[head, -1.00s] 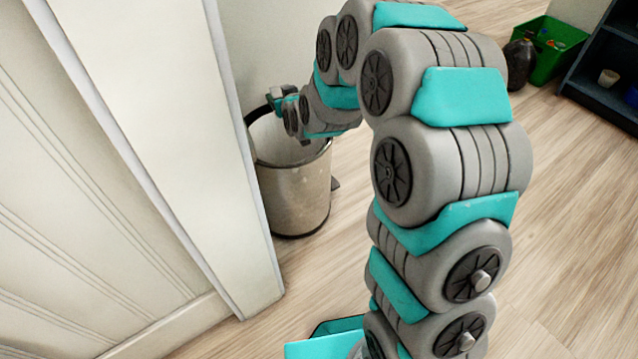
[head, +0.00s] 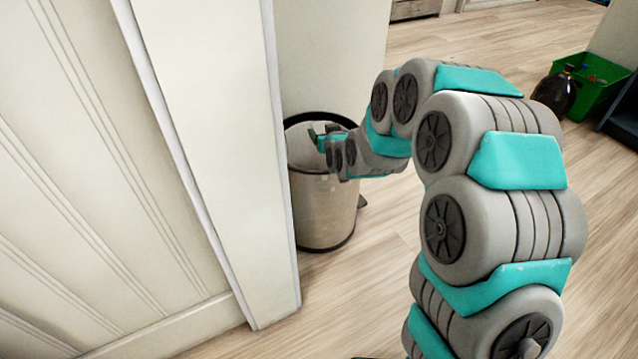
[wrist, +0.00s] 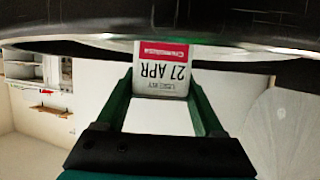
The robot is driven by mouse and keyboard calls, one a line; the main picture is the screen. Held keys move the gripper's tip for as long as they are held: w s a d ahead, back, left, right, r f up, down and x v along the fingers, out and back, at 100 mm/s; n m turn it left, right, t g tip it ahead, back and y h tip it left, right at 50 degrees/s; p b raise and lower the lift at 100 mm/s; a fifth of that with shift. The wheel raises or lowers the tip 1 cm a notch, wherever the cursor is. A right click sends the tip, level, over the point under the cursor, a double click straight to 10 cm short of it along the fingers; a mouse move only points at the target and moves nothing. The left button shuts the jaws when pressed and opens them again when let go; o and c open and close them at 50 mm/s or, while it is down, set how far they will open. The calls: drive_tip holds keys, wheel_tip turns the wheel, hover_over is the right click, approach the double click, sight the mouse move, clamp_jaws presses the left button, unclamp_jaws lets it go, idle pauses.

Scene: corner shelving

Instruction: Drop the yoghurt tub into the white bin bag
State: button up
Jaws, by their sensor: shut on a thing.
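The white tub (wrist: 161,85) has a printed label with a red band and a date, upside down in the wrist view. My gripper (wrist: 163,75) is shut on it, with a green finger on each side. In the head view my gripper (head: 318,135) is small and at the bin's mouth; I cannot make out the tub there. The white bin bag (head: 300,150) lines the inside of a round metal bin (head: 322,212). Pale, creased bag material (wrist: 285,125) also seems to show at the right of the wrist view. The bag's bottom is hidden.
A cream panelled wall end (head: 215,150) stands close on the left, beside the bin. A green crate (head: 598,88) and a dark bottle (head: 554,93) stand at the far right, near a dark shelf. The wooden floor between is clear.

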drive_tip(key=shift+f, duration=0.3)
drive_tip(key=o, duration=1.4)
drive_tip(key=shift+o, duration=0.2)
drive_tip(key=v, duration=0.7)
drive_tip(key=shift+s+p, duration=0.35)
drive_tip(key=shift+p, duration=0.1)
drive_tip(key=shift+d, duration=0.2)
